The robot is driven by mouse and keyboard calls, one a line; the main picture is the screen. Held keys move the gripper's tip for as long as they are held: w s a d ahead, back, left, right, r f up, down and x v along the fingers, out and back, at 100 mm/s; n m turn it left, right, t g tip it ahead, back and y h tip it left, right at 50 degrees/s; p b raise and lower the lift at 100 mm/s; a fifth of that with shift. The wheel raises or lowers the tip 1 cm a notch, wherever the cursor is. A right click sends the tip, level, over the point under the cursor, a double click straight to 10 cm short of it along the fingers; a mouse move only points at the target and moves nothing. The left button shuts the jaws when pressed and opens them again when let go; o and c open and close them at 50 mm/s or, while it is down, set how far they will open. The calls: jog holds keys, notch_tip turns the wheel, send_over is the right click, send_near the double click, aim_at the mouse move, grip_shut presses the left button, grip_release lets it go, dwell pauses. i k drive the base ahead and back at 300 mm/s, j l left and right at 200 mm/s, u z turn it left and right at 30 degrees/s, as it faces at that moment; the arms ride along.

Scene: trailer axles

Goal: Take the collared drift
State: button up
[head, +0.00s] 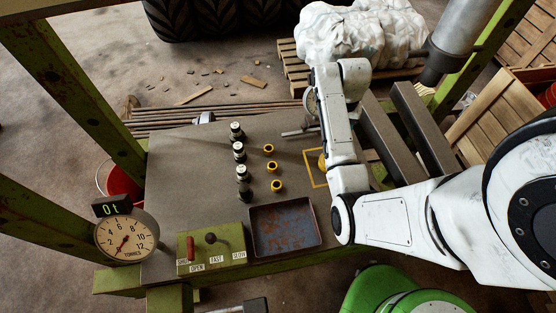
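Several steel-and-black cylindrical pieces stand upright in a column on the grey bench: a far one (236,130), a middle one (239,151) and a near one (243,178). The near one looks longest, with a dark lower body. They are too small here to tell surely which is the collared drift. My gripper (298,132) is at the far end of my white arm, above the bench and right of the pieces, apart from them. It is partly hidden by the arm, and its finger opening is unclear. Nothing is visibly held.
Yellow rings (269,149) stand right of the pieces. A rusty tray (285,229), a green control box (212,249) with levers and a dial gauge (126,238) are at the front. A yellow outlined square (308,168) is partly behind my arm. Green posts (75,85) flank the bench.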

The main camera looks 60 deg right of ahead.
aim_at(245, 193)
jog(key=j, duration=0.5)
jog(key=i+j, duration=0.15)
jog(key=j, duration=0.9)
jog(key=i, duration=0.05)
